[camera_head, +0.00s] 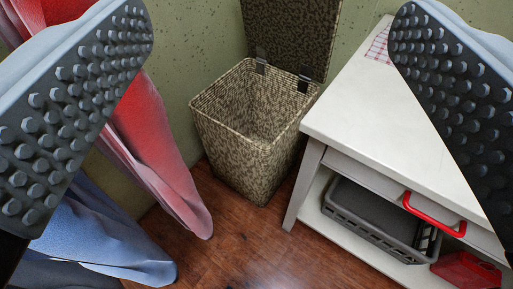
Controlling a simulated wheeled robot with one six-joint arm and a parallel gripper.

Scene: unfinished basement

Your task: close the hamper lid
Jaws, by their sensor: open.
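The hamper (241,155) is a tall, patterned beige-brown box on the wooden floor in the corner, at the upper middle of the head camera view. Its lid (290,35) stands open and upright at the back, held by two dark hinges, and its top edge is cut off by the frame. The inside that shows looks empty; the bottom is hard to see. My gripper (270,35) is open, with its two studded fingers wide apart at the left and right of the view. It is empty and apart from the hamper.
A white table (384,103) with a red handle (434,214) and a lower shelf stands close to the hamper's right. A dark crate (376,222) and a red box (465,272) are on that shelf. Red cloth (150,125) and blue cloth (100,235) hang at left. Floor in front is clear.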

